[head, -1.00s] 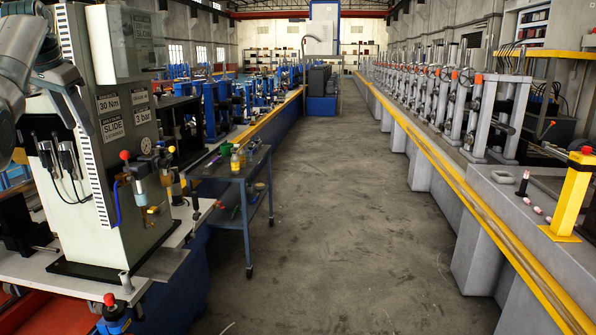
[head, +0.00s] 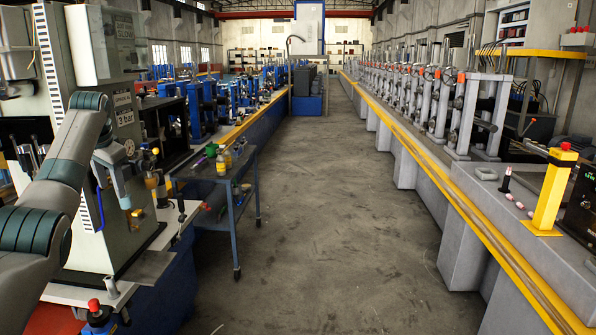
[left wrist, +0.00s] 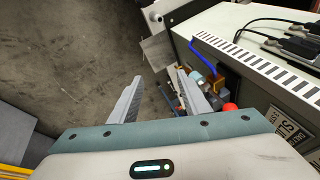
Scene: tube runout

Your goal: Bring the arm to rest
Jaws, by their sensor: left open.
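My left arm comes in from the left in the head view. Its gripper (head: 121,196) hangs downward in front of the pale machine cabinet (head: 84,215), close to the gauge and valve fittings in the picture. In the left wrist view the two grey fingers of my left gripper (left wrist: 160,78) stand apart with nothing held between them. Beyond them are the cabinet (left wrist: 262,58), a red knob (left wrist: 229,108) and small fittings. I cannot tell the exact gap to the fittings. My right gripper is not in view.
A blue cart (head: 231,187) with bottles stands right of the cabinet. The aisle floor (head: 330,220) is clear. A long yellow rail (head: 455,205) and a yellow post (head: 551,195) stand on the right. A red-topped fitting (head: 98,316) is at the lower left.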

